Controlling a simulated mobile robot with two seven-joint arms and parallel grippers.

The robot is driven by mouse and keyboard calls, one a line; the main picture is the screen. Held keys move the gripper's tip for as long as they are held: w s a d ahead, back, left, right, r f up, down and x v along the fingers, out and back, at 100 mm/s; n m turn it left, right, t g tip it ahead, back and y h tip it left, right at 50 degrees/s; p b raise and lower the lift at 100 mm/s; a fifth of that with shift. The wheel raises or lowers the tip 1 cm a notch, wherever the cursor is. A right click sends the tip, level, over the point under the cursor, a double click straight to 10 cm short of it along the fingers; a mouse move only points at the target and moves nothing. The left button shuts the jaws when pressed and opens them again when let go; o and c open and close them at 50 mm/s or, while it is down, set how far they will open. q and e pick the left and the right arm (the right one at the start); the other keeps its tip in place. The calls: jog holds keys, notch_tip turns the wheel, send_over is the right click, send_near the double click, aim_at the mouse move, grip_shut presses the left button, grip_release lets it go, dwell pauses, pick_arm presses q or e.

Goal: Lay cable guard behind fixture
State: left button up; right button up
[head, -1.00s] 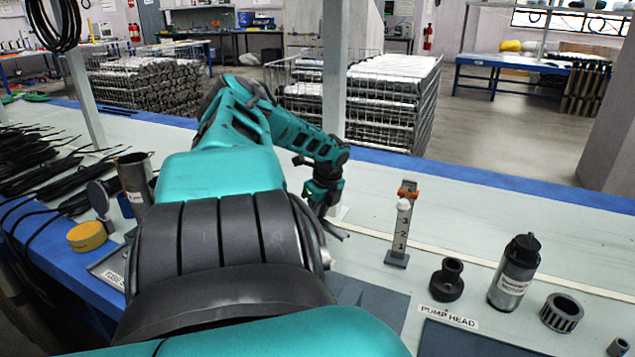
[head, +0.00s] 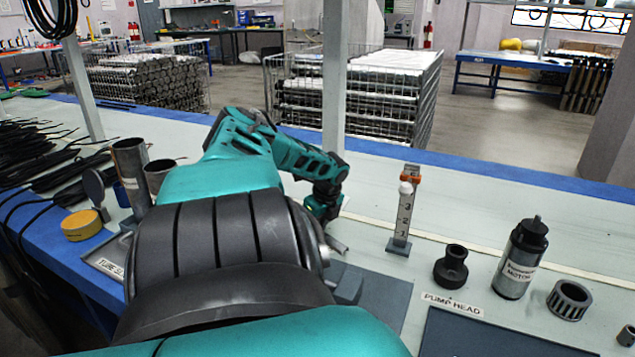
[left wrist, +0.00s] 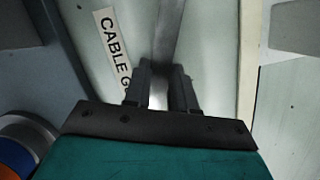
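My left gripper (left wrist: 161,82) points down close above the bench, in the middle of the head view (head: 330,228). In the left wrist view a long narrow grey strip (left wrist: 170,35), which looks like the cable guard, runs up from between the fingers. The fingers stand on either side of it; I cannot tell whether they press on it. A label reading "CABLE G" (left wrist: 114,50) lies on the bench to its left, partly hidden by a finger. I cannot pick out the fixture for certain. My right gripper is not in view.
Right of my gripper are a numbered stand (head: 404,208), a dark pump part (head: 451,267), a motor (head: 520,258) and a grey ring (head: 569,299). Metal tubes (head: 130,172) and a yellow round item (head: 82,225) stand left. A white post (head: 334,90) rises behind my gripper.

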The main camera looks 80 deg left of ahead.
aim_at(325, 236)
pick_arm(q)
jog(key=o, duration=0.4)
jog(key=shift+o, duration=0.2)
jog(key=p+v, duration=0.5)
jog(key=v, duration=0.7)
jog(key=shift+p, duration=0.35)
jog(key=shift+d+r, duration=0.1)
